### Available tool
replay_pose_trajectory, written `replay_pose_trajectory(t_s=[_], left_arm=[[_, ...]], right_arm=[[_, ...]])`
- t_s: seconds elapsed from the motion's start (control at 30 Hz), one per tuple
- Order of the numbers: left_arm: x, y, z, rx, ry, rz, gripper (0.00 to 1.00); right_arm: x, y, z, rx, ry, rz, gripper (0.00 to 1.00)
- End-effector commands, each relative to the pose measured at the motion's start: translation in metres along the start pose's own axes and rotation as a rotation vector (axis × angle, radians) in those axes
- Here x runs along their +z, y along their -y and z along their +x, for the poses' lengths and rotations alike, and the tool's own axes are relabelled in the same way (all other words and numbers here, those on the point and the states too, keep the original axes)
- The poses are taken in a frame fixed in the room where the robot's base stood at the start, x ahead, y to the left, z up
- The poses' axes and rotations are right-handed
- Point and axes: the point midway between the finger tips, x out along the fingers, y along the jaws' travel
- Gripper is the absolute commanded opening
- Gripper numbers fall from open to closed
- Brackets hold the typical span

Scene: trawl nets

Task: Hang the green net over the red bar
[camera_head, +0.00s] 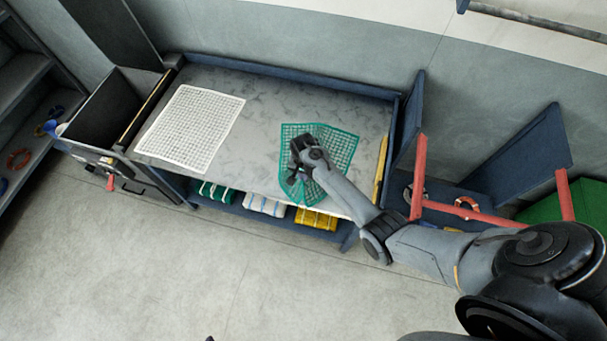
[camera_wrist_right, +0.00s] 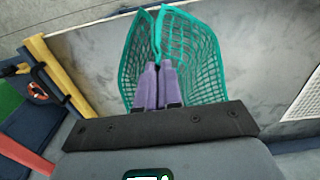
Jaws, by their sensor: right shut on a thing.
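The green net (camera_head: 340,147) is at the right part of the grey table (camera_head: 258,130). My right gripper (camera_head: 299,158) is over the net in the head view. In the right wrist view my right gripper (camera_wrist_right: 159,75) is shut on the green net (camera_wrist_right: 200,58), which folds up on both sides of the fingers. How far the net is off the table I cannot tell. The red bar (camera_head: 460,212) is right of the table, low between red posts, partly behind my right arm. My left gripper is not in view.
A white net (camera_head: 192,128) lies flat on the table's left part. Folded nets (camera_head: 265,204) are on the shelf below. Blue panels (camera_head: 533,150) stand near the red frame. A dark bin (camera_head: 112,108) is at the left. The floor in front is clear.

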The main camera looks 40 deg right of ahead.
Motion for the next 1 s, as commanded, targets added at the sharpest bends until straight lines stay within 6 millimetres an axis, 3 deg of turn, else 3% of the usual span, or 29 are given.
replay_pose_trajectory(t_s=[0.13, 0.57, 1.0], left_arm=[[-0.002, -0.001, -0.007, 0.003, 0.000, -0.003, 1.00], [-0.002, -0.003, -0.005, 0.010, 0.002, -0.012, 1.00], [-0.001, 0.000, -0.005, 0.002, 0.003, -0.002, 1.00]], right_arm=[[0.000, 0.000, -0.018, -0.002, -0.001, -0.001, 0.00], [0.000, 0.000, -0.024, -0.001, -0.002, 0.000, 0.00], [-0.001, 0.000, -0.104, -0.003, -0.004, -0.001, 0.00]])
